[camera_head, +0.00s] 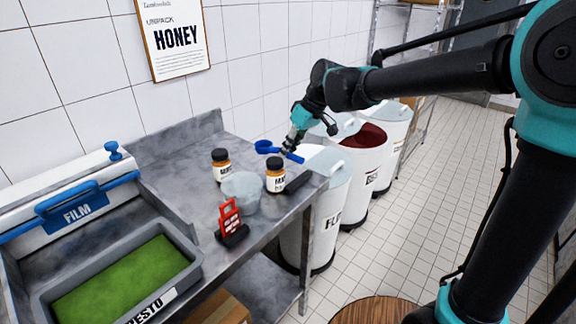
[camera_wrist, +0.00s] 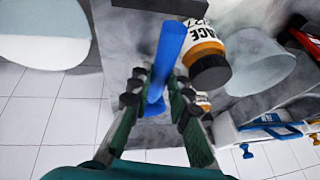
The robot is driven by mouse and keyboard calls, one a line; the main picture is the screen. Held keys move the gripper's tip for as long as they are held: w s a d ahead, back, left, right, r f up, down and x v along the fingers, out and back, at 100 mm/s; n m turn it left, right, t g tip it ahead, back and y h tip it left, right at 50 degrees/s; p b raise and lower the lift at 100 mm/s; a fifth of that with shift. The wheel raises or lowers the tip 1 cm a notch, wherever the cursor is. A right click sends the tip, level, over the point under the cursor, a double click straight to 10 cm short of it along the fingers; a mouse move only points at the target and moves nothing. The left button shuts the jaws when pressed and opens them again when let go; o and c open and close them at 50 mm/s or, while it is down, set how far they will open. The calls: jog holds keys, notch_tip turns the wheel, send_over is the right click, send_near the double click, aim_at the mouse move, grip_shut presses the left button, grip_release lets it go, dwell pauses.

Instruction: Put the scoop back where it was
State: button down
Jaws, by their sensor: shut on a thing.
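The blue scoop (camera_head: 266,147) is at the back right corner of the grey metal table (camera_head: 165,150), its bowl to the left and its handle to the right. My gripper (camera_head: 290,146) points down and is shut on the scoop's handle. In the wrist view my gripper (camera_wrist: 158,88) has its fingers on both sides of the blue handle (camera_wrist: 168,50). The scoop's bowl is not clearly seen in the wrist view. I cannot tell whether the scoop touches the table.
Two labelled jars (camera_head: 221,165) (camera_head: 275,175), a clear tub (camera_head: 243,190), a red sign (camera_head: 230,217) and a black object (camera_head: 298,182) crowd the table's right part. Round bins (camera_head: 330,200) (camera_head: 365,165) stand beyond its right edge. A pesto tray (camera_head: 190,272) and a film dispenser (camera_head: 75,205) are left.

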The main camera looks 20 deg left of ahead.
jog(key=shift+f, duration=2.8)
jog(key=c, duration=1.7)
grip_release()
jog(key=shift+f, duration=0.1)
jog(key=v, duration=1.2)
jog(key=s+d+f+m+t+h, duration=0.15)
jog(key=d+f, duration=0.25)
jog(key=d, duration=0.4)
jog(key=d+f+m+t, duration=0.1)
jog(key=d+f+m, duration=0.2)
jog(key=d+f, duration=0.3)
jog(key=d+f+m+t+h, duration=0.1)
jog(key=d+f+m, duration=0.2)
jog(key=d, duration=0.6)
jog(key=s+d+f+m, duration=0.1)
jog(key=s+d+f, duration=0.2)
jog(key=d, duration=0.1)
jog(key=s+d+f+m+h, duration=0.1)
jog(key=s+d+f+m, duration=0.1)
jog(key=s+d+f, duration=0.1)
jog(key=s+d+f+m+h, duration=0.1)
jog(key=s+d+f+m, duration=0.1)
jog(key=s+d+f, duration=0.2)
jog(key=shift+d+m+t+h, duration=0.25)
jog(key=shift+d+t, duration=0.1)
jog(key=shift+d, duration=0.7)
